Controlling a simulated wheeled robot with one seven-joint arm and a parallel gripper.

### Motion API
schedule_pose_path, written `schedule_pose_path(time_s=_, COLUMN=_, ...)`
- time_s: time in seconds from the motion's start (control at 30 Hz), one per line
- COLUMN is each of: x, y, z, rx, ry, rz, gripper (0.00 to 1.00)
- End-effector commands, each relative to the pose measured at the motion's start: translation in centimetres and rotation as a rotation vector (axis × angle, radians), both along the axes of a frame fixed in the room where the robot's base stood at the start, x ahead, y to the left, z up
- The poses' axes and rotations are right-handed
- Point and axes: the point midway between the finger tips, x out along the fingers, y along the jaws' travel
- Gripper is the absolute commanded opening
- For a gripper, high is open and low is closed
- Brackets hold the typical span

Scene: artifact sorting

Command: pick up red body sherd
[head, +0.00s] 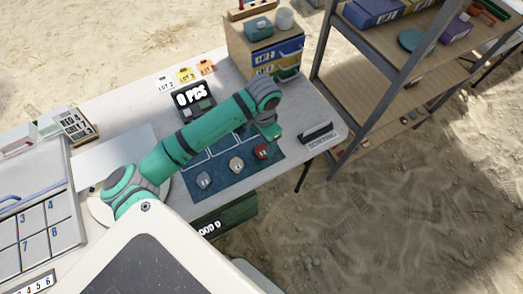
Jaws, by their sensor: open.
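The red sherd (262,152) lies at the right end of a row on the dark blue mat (222,183), in the head view. A pale beige sherd (236,165) lies in the middle of the row and a grey sherd (204,180) at its left end. My green gripper (268,132) hangs off the arm's end, just above and beyond the red sherd in the picture. It is open. Its fingers are small here, and I see nothing held in it. Whether it is apart from the red sherd in height is hard to tell.
A scale display (195,98) and coloured lot tags (186,75) stand behind the arm. A wooden drawer unit (262,48) stands at the table's back end. A dark sign (319,134) sits by the right edge. A numbered grey tray (42,225) lies left. A metal shelf (400,70) stands right.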

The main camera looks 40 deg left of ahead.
Motion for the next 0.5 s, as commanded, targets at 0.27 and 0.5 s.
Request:
schedule_pose_path(time_s=0.27, x=0.2, y=-0.4, z=-3.0, rx=-0.002, ry=0.002, rz=0.000, gripper=0.69)
schedule_pose_path(time_s=0.5, x=0.2, y=-0.3, z=-5.1, rx=0.000, ry=0.001, rz=0.001, gripper=0.69)
